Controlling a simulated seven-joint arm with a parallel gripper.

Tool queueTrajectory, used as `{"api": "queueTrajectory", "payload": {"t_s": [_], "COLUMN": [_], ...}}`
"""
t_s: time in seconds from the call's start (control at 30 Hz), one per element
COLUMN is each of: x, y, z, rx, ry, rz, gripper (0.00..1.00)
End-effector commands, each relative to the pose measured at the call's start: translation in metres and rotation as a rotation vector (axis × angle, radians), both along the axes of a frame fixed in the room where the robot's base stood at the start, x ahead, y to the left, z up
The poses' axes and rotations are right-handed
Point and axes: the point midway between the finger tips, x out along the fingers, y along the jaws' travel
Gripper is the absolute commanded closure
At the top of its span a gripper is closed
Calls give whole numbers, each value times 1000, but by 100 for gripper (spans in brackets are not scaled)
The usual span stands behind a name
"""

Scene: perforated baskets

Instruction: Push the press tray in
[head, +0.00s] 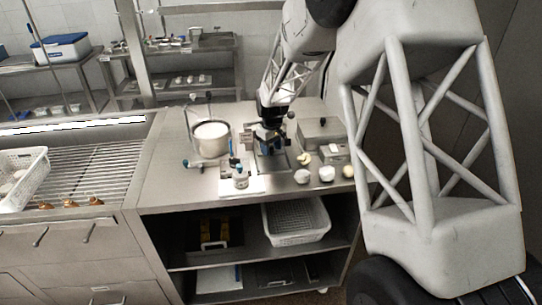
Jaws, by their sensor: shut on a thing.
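My gripper (270,146) points down over the steel worktop, at the middle of the picture. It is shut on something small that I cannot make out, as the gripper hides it. A flat grey tray-like plate (275,168) lies directly below and in front of it; I cannot tell whether this is the press tray or whether the gripper touches it. A press-like frame with blue knobs and a white drum (210,138) stands to the left, apart from the gripper.
A white board (241,188) with a small jar (240,178) lies front left of my gripper. Several pale round pieces (326,174) sit at the front right. A metal box (320,131) stands behind them. A perforated white basket (296,222) is on the shelf below.

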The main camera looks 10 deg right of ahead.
Motion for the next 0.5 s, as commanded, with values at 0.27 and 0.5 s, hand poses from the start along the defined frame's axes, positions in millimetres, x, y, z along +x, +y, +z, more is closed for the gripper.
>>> {"api": "queueTrajectory", "payload": {"t_s": [0.27,0.5], "x": [-4,4], "y": [1,1], "z": [-28,-28], "rx": [-1,-1], "ry": [44,44], "rz": [1,1], "gripper": [65,65]}}
